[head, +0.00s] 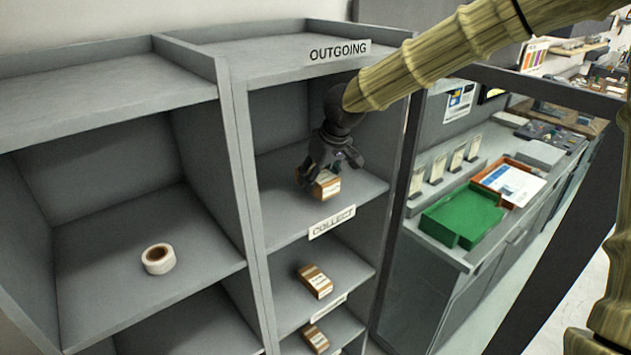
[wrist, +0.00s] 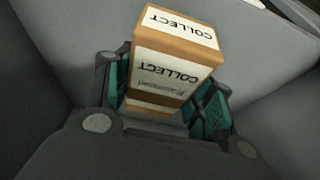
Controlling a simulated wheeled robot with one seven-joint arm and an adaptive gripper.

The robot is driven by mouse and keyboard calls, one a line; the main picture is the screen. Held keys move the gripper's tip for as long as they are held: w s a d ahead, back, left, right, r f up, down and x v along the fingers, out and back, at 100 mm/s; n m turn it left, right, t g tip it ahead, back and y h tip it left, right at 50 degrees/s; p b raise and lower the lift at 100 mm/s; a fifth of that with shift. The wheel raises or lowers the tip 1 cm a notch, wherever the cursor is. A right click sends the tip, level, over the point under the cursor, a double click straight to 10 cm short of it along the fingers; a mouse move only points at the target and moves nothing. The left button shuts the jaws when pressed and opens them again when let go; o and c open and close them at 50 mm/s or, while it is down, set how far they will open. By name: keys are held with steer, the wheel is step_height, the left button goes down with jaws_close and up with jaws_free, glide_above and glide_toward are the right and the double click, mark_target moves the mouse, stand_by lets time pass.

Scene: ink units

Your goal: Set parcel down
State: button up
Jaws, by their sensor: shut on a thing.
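My gripper (head: 327,168) reaches into the upper compartment of the right-hand shelf column, between the OUTGOING sign (head: 339,51) above and the COLLECT sign (head: 332,222) on the shelf edge below. It is shut on a small brown parcel (head: 326,187) with white labels. In the wrist view the parcel (wrist: 176,58) sits between the two teal-padded fingers (wrist: 165,95), and its labels read COLLECT. The parcel is close to the shelf board (head: 285,215); I cannot tell whether it touches it. The gripper hides part of the parcel in the head view.
A second parcel (head: 315,281) lies in the compartment below, and a third (head: 315,338) lower still. A tape roll (head: 158,258) sits on the left shelf. Upright dividers flank my gripper's compartment. A green tray (head: 462,217) stands on the counter at right.

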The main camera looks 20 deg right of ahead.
steer(key=shift+w+a+p, duration=0.1)
steer(key=shift+w+p, duration=0.2)
steer(key=shift+w, duration=0.25)
step_height(320, 180, down, 3)
steer(key=shift+f+p, duration=0.15)
steer(key=shift+p, duration=0.9)
steer(key=shift+f, duration=0.15)
steer(key=shift+f, duration=0.1)
steer(key=o, duration=1.2)
steer(key=shift+c, duration=0.2)
